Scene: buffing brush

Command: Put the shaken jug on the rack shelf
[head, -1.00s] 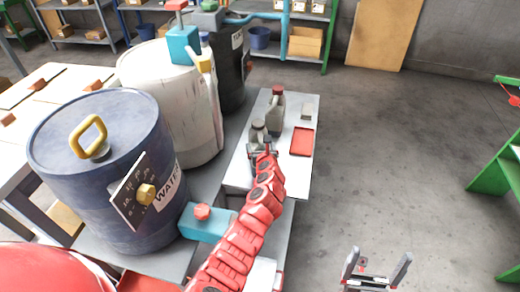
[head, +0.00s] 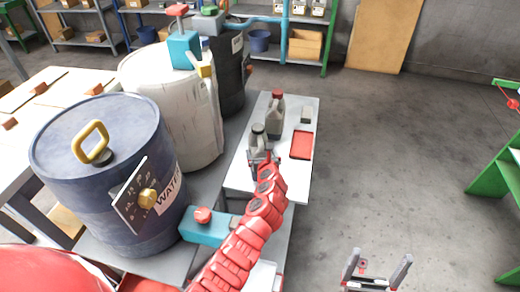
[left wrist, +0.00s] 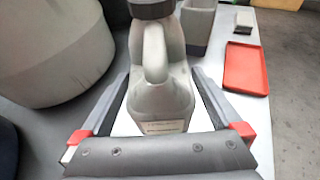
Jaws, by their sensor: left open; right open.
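A grey jug with a black cap (head: 258,138) stands upright on the white table (head: 238,176). It also shows in the left wrist view (left wrist: 160,95), with its handle and label towards the camera. My left gripper (head: 260,160) is open at this jug, its fingers on either side and apart from it in the wrist view. A second grey jug with a red cap (head: 277,107) stands just behind it. My right gripper (head: 376,272) is open and empty over the floor at the bottom. Which shelf is the rack shelf is unclear; a green rack (head: 495,180) stands at the right edge.
A red tray (head: 302,145) and a small grey block (head: 306,115) lie on the table right of the jugs. A blue water drum (head: 95,150), a white drum (head: 175,110) and a black drum (head: 232,75) stand to the left. The floor between table and green rack is clear.

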